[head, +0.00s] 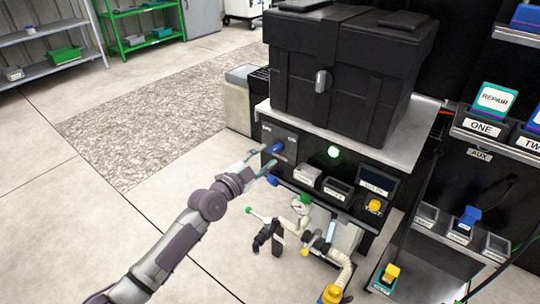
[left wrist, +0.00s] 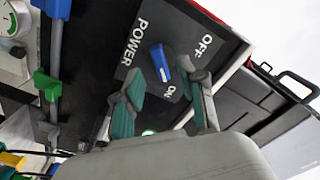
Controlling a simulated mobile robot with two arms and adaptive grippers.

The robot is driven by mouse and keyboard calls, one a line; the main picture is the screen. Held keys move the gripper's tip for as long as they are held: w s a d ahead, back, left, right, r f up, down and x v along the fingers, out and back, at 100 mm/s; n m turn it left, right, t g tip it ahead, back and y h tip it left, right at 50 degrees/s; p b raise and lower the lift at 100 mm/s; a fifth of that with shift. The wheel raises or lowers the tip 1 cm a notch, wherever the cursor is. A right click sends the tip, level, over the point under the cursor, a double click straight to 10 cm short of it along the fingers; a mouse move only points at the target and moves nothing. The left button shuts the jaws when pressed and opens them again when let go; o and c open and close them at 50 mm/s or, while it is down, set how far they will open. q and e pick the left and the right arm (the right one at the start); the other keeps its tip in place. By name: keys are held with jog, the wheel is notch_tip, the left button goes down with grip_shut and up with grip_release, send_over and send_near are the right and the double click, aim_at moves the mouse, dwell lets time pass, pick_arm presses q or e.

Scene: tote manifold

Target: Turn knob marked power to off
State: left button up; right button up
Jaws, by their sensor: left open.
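The blue power knob (head: 278,148) is on the dark panel (head: 267,133) on the front of the bench. In the left wrist view the knob (left wrist: 160,63) has a long grip, with POWER printed to its left, OFF above right and ON below. The grip runs roughly toward ON at its lower end; I cannot tell which end is the pointer. My left gripper (head: 264,159) is at the panel, its fingers open. In the left wrist view the teal-padded fingers (left wrist: 163,85) lie to either side of the knob's lower part; contact is not clear.
A black lidded tote (head: 345,75) stands on the bench above the panel. A green light (head: 333,152) glows to the right of the knob. Pipes with a gauge (head: 300,204) and a blue-handled valve stand below. Open floor (head: 150,130) lies to the left.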

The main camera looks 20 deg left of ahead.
aim_at(276, 148)
pick_arm(q)
jog(key=shift+x, duration=1.5)
jog(key=shift+c, duration=0.2)
grip_shut()
